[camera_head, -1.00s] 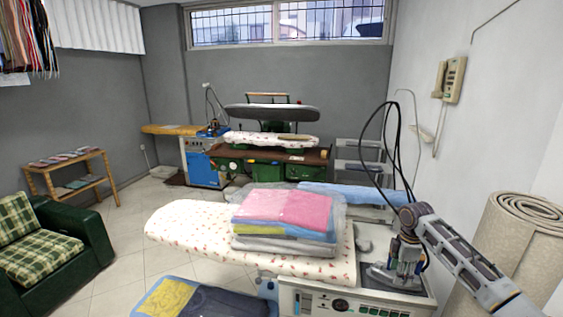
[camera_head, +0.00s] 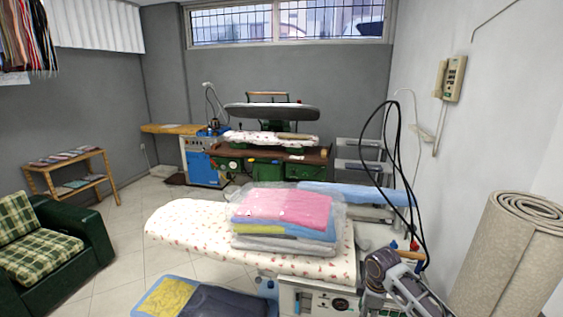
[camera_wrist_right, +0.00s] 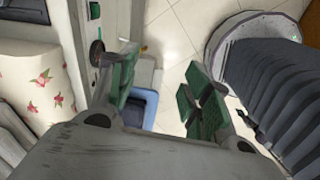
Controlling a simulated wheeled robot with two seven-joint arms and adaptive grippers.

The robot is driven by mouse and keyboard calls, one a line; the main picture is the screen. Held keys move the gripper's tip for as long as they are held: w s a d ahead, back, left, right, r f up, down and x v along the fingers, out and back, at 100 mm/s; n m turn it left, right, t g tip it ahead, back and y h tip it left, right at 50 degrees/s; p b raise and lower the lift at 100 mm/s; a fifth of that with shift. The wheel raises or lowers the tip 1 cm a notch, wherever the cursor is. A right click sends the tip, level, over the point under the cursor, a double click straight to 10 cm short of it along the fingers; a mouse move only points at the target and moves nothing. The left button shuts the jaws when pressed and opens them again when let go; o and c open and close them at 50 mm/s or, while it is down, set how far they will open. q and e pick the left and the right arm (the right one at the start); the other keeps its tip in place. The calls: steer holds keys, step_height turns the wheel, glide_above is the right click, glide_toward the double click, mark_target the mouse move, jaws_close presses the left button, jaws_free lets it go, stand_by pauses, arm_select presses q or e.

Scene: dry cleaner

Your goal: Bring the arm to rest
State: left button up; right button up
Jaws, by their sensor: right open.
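My right arm (camera_head: 395,275) is at the lower right of the head view, beside the ironing table's control unit. Its gripper is hidden or out of frame there. In the right wrist view my right gripper (camera_wrist_right: 162,92) shows with its two green-padded fingers spread apart and nothing between them. The floor and part of a blue-edged bag show beyond the fingers. My left arm and gripper are not in view.
The floral ironing board (camera_head: 185,222) bears a bagged stack of folded clothes (camera_head: 285,210). A tan-handled item (camera_head: 411,255) lies behind my arm. A rolled carpet (camera_head: 510,255) stands at the right. Another bag (camera_head: 200,300) lies low in front.

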steer(key=s+a+f+m+t+y, duration=0.1)
steer(key=s+a+m, duration=0.2)
steer(key=s+a, duration=0.35)
steer(key=s+a+f+m+t, duration=0.1)
steer(key=s+a+m, duration=0.25)
steer(key=s, duration=0.65)
steer(key=shift+s+d+r+m+t+h, duration=0.5)
steer(key=shift+s+d+r+m, duration=1)
steer(key=shift+s+d+m, duration=1.95)
steer(key=s+a+f+n+g, duration=0.1)
steer(key=s+f, duration=0.1)
steer(key=f, duration=1.5)
steer(key=s+a+f+n, duration=0.1)
steer(key=s+f, duration=0.1)
steer(key=f, duration=1.4)
steer(key=s+d+f, duration=0.2)
steer(key=s+f, duration=0.8)
steer(key=s, duration=0.1)
steer(key=s+d+f+g, duration=0.1)
steer(key=s+d+f, duration=0.1)
steer(key=s+f, duration=0.8)
steer(key=shift+s+d+f+g+b, duration=0.25)
steer(key=shift+s+f+g+b, duration=0.05)
steer(key=shift+s, duration=0.4)
